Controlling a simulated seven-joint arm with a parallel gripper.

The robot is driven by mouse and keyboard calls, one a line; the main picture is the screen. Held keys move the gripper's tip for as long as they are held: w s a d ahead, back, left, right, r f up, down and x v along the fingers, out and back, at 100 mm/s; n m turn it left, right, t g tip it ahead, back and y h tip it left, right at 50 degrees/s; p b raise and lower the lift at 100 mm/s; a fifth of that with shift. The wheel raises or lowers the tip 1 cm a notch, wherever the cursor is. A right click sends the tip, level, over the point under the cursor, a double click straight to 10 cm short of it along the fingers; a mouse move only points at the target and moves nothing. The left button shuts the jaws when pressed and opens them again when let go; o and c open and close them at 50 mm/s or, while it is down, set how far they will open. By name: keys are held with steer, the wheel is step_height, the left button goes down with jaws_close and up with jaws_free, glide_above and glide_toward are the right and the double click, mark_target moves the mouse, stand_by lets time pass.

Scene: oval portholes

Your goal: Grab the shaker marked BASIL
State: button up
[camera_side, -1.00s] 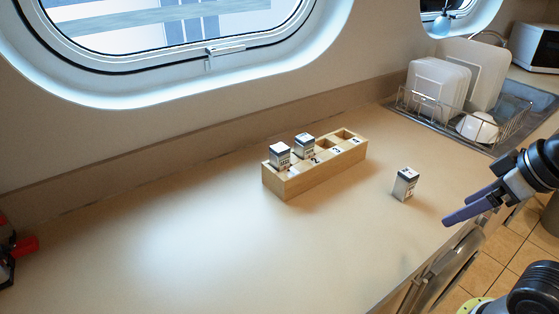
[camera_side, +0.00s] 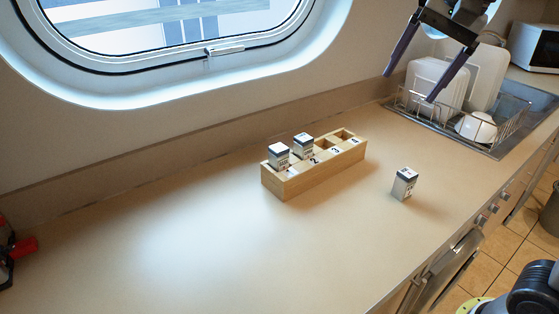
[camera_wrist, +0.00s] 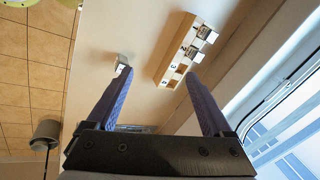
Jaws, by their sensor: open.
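Two shakers stand in the wooden rack (camera_side: 290,187): one (camera_side: 279,156) in the slot at its near left end, and one (camera_side: 303,146) in the slot beside it, marked 2. A third shaker (camera_side: 404,184) stands upright alone on the counter, right of the rack. Their labels are too small to read, so I cannot tell which is BASIL. My gripper (camera_side: 410,87) is open and empty, high above the counter near the dish rack. In the wrist view, the lone shaker (camera_wrist: 121,62) and the rack (camera_wrist: 167,55) show beyond its fingers (camera_wrist: 158,88).
Slots 3 and 4 of the rack look empty. A wire dish rack (camera_side: 451,118) with white dishes stands at the back right by the sink. A red object (camera_side: 24,247) is at the far left.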

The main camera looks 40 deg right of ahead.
steer(key=w+a+m, duration=0.2)
steer(key=w+m, duration=0.1)
steer(key=w, duration=0.7)
steer(key=m+g, duration=0.1)
steer(key=g, duration=0.3)
glide_above(279, 148)
step_height(279, 148, down, 18)
steer(key=shift+w+f, duration=0.1)
steer(key=shift+f, duration=3.65)
jaws_close()
